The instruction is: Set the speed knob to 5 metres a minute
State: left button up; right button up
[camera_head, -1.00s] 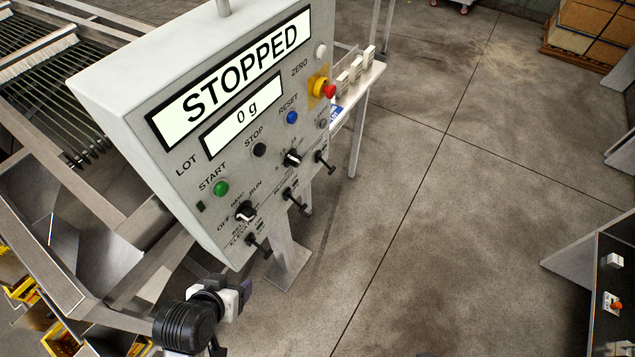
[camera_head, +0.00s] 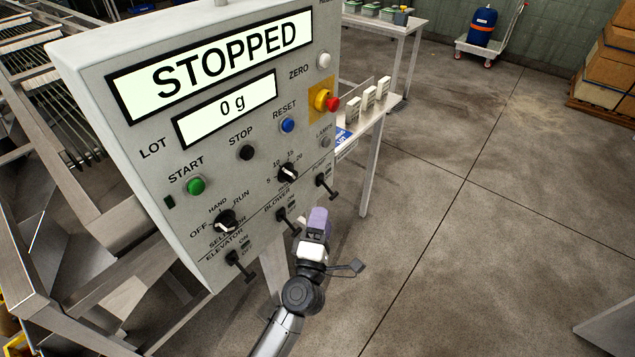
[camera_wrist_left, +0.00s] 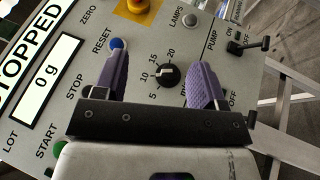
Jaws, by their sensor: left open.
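The speed knob (camera_head: 287,173) is a small black dial with a pale mark, on the grey panel (camera_head: 150,135) amid the numbers 5, 10, 15 and 20. It also shows in the left wrist view (camera_wrist_left: 168,75), where its mark seems to lie nearest 10; the exact setting is hard to read. My left gripper (camera_head: 317,218) is open and empty, below and right of the knob in the head view. In the left wrist view its purple fingers (camera_wrist_left: 161,64) appear on either side of the knob, with no contact visible. My right gripper is not in view.
The selector knob (camera_head: 227,221) and the elevator (camera_head: 241,263), blower (camera_head: 289,221) and pump (camera_head: 325,185) levers lie close by. Above are the reset button (camera_head: 287,125) and the red emergency stop (camera_head: 332,104). The display (camera_head: 215,60) reads STOPPED.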

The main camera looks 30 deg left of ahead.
aim_at(294, 180)
pick_arm(q)
jog(key=s+a+f+n+g+y, duration=0.2)
jog(key=a+f+n+g+y, duration=0.1)
jog(key=a+n+g+y, duration=0.25)
jog(key=shift+m+h, duration=0.25)
jog(key=shift+m, duration=0.2)
jog(key=b+x, duration=0.1)
jog(key=x, duration=1.2)
jog(key=shift+w+a+b, duration=0.1)
jog(key=shift+w+b, duration=0.1)
jog(key=shift+b, duration=0.2)
jog(key=shift+c, duration=0.4)
